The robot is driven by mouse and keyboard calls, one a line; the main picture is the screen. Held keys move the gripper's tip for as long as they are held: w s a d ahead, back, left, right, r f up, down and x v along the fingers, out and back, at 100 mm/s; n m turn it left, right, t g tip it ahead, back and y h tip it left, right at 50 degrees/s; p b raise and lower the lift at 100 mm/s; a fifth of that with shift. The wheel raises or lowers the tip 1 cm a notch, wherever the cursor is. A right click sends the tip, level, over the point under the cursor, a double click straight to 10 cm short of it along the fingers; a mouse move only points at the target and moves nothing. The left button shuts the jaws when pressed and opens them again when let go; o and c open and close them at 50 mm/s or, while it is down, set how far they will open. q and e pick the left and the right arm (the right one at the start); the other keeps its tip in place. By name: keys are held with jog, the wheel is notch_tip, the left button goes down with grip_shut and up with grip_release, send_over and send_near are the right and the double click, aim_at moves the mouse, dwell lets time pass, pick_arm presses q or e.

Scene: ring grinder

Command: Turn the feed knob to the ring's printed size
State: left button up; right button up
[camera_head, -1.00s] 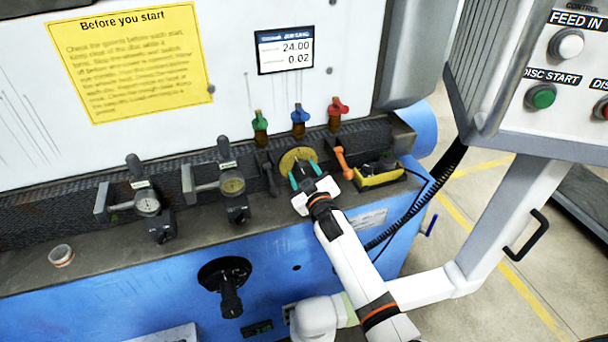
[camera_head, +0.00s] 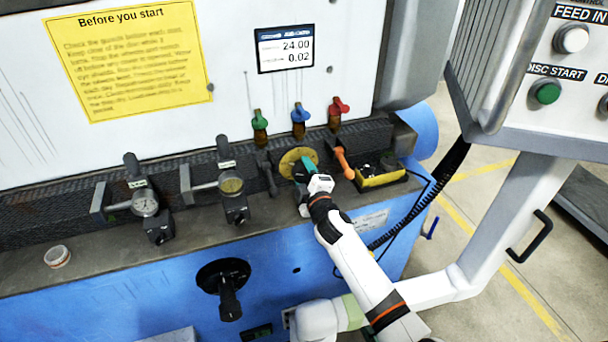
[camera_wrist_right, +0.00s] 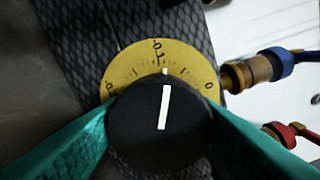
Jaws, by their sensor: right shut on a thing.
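The feed knob (camera_wrist_right: 150,125) is black with a white pointer line, in front of a yellow dial plate (camera_wrist_right: 122,78). The dial plate also shows in the head view (camera_head: 288,160), partly behind the gripper. A small round ring-like piece (camera_head: 57,257) lies on the ledge at far left; no print is readable on it. My left gripper is not in view.
A display (camera_head: 285,48) reads 24.00 and 0.02. Green, blue and red valves (camera_head: 300,120) stand above the knob. Two dial gauges (camera_head: 145,205) stand left.

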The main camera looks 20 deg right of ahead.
dwell(0.3)
jog(key=o, duration=1)
jog(key=shift+c, duration=0.2)
jog(key=s, duration=1.2)
jog(key=shift+d+b, duration=0.2)
jog(key=shift+b, duration=0.2)
